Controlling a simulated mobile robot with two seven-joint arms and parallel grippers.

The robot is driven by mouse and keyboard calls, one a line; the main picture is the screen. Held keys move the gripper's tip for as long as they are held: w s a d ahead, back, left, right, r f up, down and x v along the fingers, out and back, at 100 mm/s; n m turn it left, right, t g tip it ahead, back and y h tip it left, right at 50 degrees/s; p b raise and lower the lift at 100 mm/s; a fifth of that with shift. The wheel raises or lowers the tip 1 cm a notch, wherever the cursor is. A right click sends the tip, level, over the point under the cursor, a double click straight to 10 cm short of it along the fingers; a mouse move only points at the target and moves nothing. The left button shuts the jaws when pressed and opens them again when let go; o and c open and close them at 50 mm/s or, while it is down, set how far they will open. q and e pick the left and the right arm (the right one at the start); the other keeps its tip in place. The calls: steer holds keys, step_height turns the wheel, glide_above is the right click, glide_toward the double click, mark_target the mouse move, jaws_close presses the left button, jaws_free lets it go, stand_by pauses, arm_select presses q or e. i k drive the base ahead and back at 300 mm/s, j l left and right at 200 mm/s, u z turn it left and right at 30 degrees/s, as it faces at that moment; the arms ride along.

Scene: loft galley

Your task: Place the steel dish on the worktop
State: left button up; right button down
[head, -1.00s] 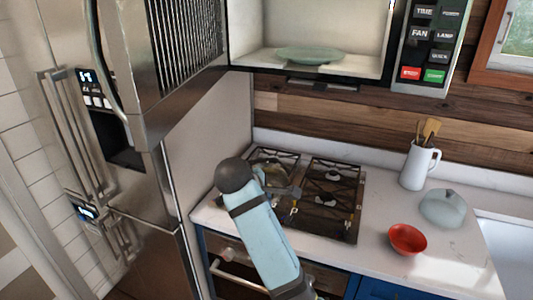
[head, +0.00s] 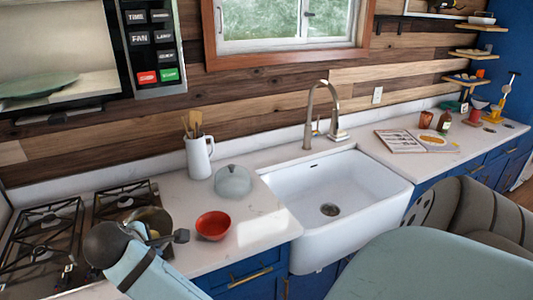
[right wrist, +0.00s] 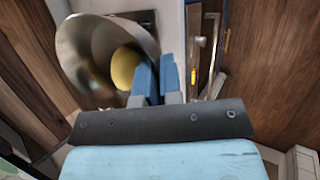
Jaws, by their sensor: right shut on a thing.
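The steel dish (head: 153,217) shows in the head view behind my right arm, over the right edge of the stove. In the right wrist view the dish (right wrist: 85,45) is large and tilted, with something round and yellow (right wrist: 124,68) inside. My right gripper (right wrist: 158,65) is shut on the dish's rim with its blue fingers. The pale worktop (head: 262,212) lies between the stove and the sink. My left gripper is in no view.
A red bowl (head: 213,226), a grey domed lid (head: 233,182) and a white utensil jug (head: 199,157) stand on the worktop. The stove (head: 42,235) is at left, the white sink (head: 335,190) at right. Bare worktop lies around the red bowl. A chair (head: 470,215) is at lower right.

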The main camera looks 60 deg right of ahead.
mark_target(258, 218)
steer(key=l+z, duration=0.1)
steer(key=z, duration=0.6)
steer(key=l+z, duration=0.1)
steer(key=z, duration=0.25)
steer(key=i+l, duration=0.35)
steer(key=l, duration=0.15)
